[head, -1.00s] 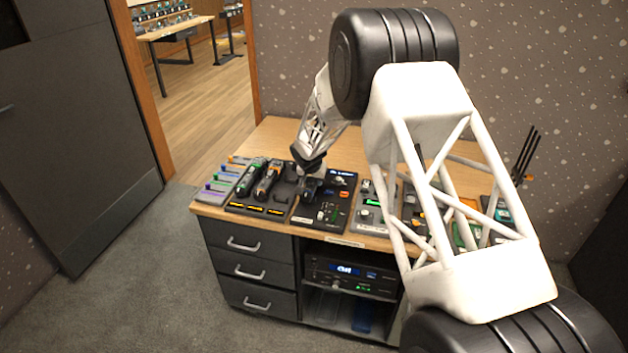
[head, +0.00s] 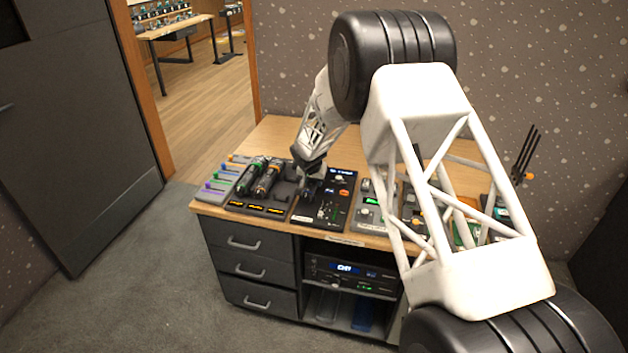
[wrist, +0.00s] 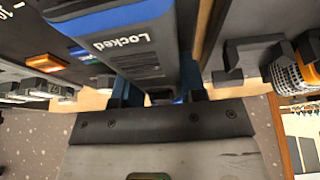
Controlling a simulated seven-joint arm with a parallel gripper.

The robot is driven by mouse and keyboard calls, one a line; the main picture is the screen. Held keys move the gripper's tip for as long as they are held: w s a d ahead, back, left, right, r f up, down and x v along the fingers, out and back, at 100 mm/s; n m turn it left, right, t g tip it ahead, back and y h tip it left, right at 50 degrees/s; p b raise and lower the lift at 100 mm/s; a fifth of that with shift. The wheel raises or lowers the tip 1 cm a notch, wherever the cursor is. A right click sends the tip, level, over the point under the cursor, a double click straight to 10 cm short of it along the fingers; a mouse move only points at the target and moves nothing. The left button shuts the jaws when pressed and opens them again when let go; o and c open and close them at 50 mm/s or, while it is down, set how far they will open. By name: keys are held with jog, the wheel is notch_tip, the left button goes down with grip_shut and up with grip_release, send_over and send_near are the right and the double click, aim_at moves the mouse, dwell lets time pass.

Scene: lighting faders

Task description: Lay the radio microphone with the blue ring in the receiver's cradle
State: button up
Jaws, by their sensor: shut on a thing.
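My gripper (head: 311,186) is low over the desk, at the boundary between the receiver's cradle (head: 283,197) and a black control panel. In the wrist view my gripper (wrist: 158,92) is shut on a dark microphone (wrist: 135,50) with a blue band and the word "Locked" on its body. The cradle holds two other microphones, one with a green mark (head: 250,174) and one with an orange mark (head: 267,180). The cradle's right slot looks empty. In the wrist view the cradle's dark hook (wrist: 245,62) is to the right of the held microphone, apart from it.
The black control panel (head: 327,208) with faders and buttons lies just right of the cradle. A fader strip (head: 217,188) is at the left. A grey device (head: 371,212) and more gear stand to the right. Bare desk (head: 275,140) shows behind.

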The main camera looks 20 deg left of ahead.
dwell(0.3)
jog(key=o, duration=1.2)
jog(key=c, duration=0.4)
jog(key=shift+r, duration=0.2)
jog(key=shift+r, duration=2.8)
